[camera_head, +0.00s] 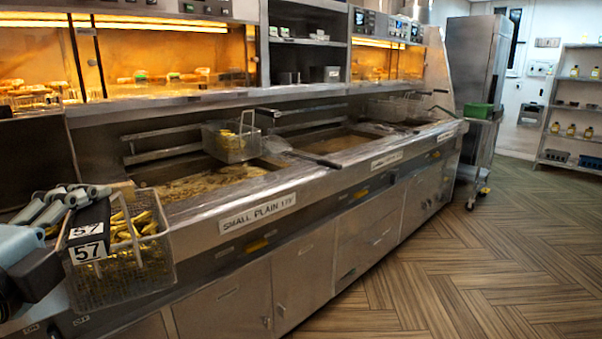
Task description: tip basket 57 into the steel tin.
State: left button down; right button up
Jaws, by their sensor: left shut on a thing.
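Basket 57 (125,277) is a wire basket at the lower left, filled with golden-yellow pieces. It carries a black block with white labels reading 57. My left gripper (76,200) is at the basket's near left side, shut on it by the labelled block; the exact grip is partly hidden. The basket is held in front of the fryer counter's edge and looks roughly upright. I cannot make out the steel tin for certain in this view. My right gripper is not in view.
A steel fryer counter (345,165) runs from left to back right, with oil vats. A second basket (232,145) with yellow pieces hangs over the near vat, and another basket (393,107) stands farther back. The wooden floor (450,270) at right is clear.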

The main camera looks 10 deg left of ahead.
pick_arm(q)
jog(key=shift+w+d+f+m+h, duration=0.2)
jog(key=shift+d+m+h, duration=0.1)
jog(key=shift+d+h, duration=0.2)
jog(key=shift+w+d+f+m+h, duration=0.2)
jog(key=shift+d+m+h, duration=0.1)
jog(key=shift+d+h, duration=0.15)
jog(key=shift+w+d+r+m+g+h, duration=0.55)
jog(key=shift+d+r+m+g+h, duration=0.65)
jog(key=shift+d+m+h, duration=1.9)
notch_tip(320, 180, down, 11)
jog(key=n+h+b, duration=0.1)
jog(key=b, duration=0.9)
jog(key=shift+d+b, duration=0.3)
jog(key=shift+b, duration=0.05)
jog(key=shift+h, duration=0.25)
